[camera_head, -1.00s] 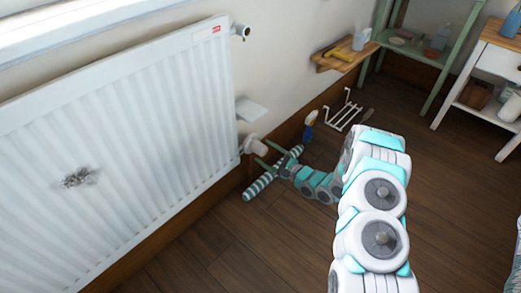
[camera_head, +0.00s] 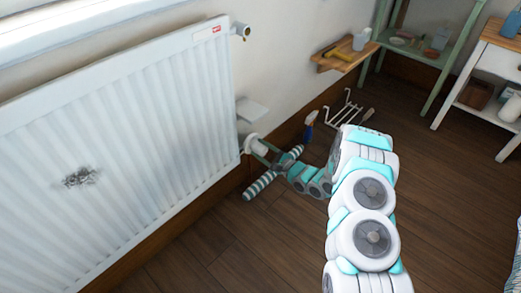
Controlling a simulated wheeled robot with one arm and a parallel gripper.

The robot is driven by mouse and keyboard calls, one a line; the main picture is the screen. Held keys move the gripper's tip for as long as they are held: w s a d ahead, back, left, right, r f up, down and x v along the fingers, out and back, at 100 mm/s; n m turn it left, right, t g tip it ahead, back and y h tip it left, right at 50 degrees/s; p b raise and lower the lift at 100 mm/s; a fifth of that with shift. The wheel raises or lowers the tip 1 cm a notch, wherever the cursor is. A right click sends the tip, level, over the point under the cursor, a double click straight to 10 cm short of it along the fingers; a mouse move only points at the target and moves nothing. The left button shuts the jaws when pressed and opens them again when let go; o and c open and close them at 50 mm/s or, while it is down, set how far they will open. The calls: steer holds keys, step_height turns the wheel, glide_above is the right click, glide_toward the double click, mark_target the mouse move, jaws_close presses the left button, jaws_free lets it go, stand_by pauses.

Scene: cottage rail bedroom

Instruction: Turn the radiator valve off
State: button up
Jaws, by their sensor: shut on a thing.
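The white radiator (camera_head: 120,140) hangs on the wall at the left, with a dark smudge on its front. Its white valve knob (camera_head: 256,145) sticks out at the lower right corner, near the floor. My arm reaches in from the right, and my gripper (camera_head: 264,150) is at the knob. The fingers are small in this view and appear closed on the knob, partly covering it. The turning position of the knob and any marks on it are too small to read.
A blue spray bottle (camera_head: 310,122) and a white rack (camera_head: 345,113) stand by the wall. A wooden shelf (camera_head: 335,62) juts out above. Open floor lies in front of the radiator.

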steer(key=c, duration=0.7)
